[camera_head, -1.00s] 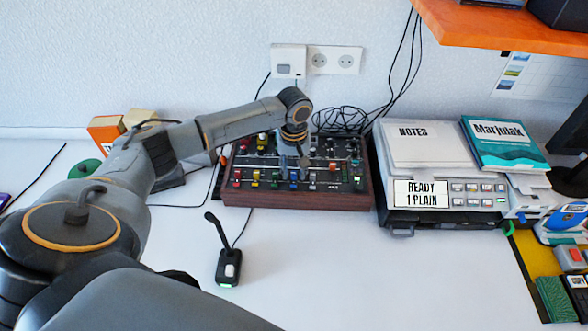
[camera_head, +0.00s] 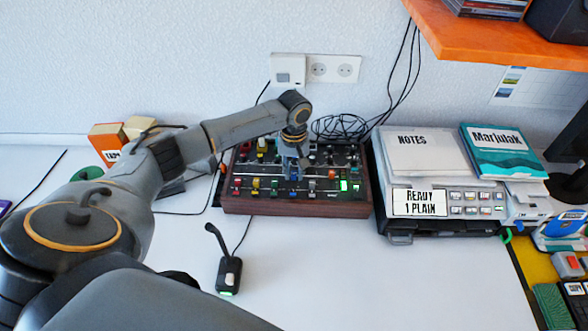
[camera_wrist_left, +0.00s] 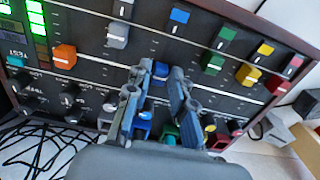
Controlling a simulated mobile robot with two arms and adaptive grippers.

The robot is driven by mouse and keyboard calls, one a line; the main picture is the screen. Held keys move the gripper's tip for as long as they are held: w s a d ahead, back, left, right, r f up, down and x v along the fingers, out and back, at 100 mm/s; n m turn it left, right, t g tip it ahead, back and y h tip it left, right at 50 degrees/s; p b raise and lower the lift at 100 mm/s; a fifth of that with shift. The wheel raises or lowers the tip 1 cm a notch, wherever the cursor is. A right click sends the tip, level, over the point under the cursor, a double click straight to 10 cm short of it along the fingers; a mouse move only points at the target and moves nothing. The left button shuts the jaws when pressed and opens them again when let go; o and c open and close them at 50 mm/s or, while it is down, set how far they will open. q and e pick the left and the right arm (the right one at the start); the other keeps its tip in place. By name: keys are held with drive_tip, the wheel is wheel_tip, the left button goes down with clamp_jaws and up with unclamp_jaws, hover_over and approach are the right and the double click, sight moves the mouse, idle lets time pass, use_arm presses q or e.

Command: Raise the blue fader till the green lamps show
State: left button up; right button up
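The mixer (camera_head: 300,208) stands on the table in a wooden case. In the wrist view, the blue fader cap (camera_wrist_left: 160,70) sits between my left gripper's fingertips (camera_wrist_left: 160,68), which close against its sides. It is farther from the mixer's front edge than the grey fader (camera_wrist_left: 117,35) and the green fader (camera_wrist_left: 213,62). Green lamps (camera_head: 344,185) glow at the mixer's right; they show as a lit column in the wrist view (camera_wrist_left: 38,25). In the head view, my left gripper (camera_head: 292,168) points down over the mixer and hides part of the fader. My right gripper is not in view.
A small microphone (camera_head: 229,273) stands in front of the mixer. To the right is a printer (camera_head: 400,225) bearing notes and a teal book (camera_head: 503,150). Cables (camera_head: 340,126) lie behind. An orange shelf (camera_head: 490,30) overhangs the right.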

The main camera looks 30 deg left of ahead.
sight(294, 173)
use_arm(q)
drive_tip(key=shift+o, duration=0.5)
drive_tip(key=shift+w+f, duration=0.1)
wheel_tip(294, 173, up, 12)
idle(0.5)
